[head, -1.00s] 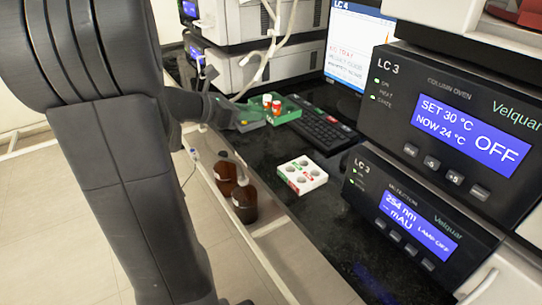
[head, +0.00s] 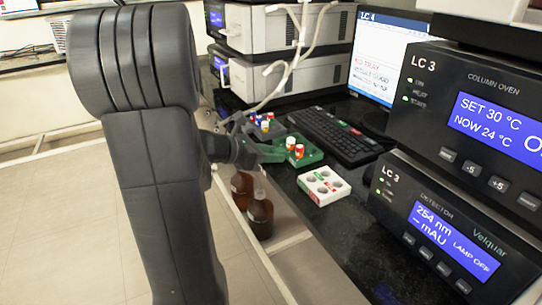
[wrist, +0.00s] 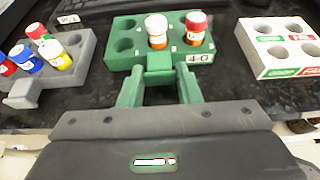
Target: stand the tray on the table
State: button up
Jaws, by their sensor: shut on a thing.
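My gripper (wrist: 160,85) is shut on the tab at the tray's near side. The tray looks level, close over or on the black table (wrist: 85,95); I cannot tell if its underside touches. In the head view my gripper (head: 250,152) is partly hidden by my arm.
A grey rack (wrist: 75,75) with several vials is left of the tray. A white rack (head: 312,190) with empty holes is on the right. A keyboard (head: 335,130) lies behind. Brown bottles (head: 260,215) stand below the table edge. LC 3 instruments (head: 450,225) stand at right.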

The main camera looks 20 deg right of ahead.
jog(key=o, duration=1)
jog(key=shift+f, duration=0.1)
jog(key=shift+a+r, duration=0.15)
jog(key=shift+r, duration=0.15)
jog(key=p+v, duration=0.3)
jog(key=v, duration=0.8)
jog(key=shift+a, duration=0.35)
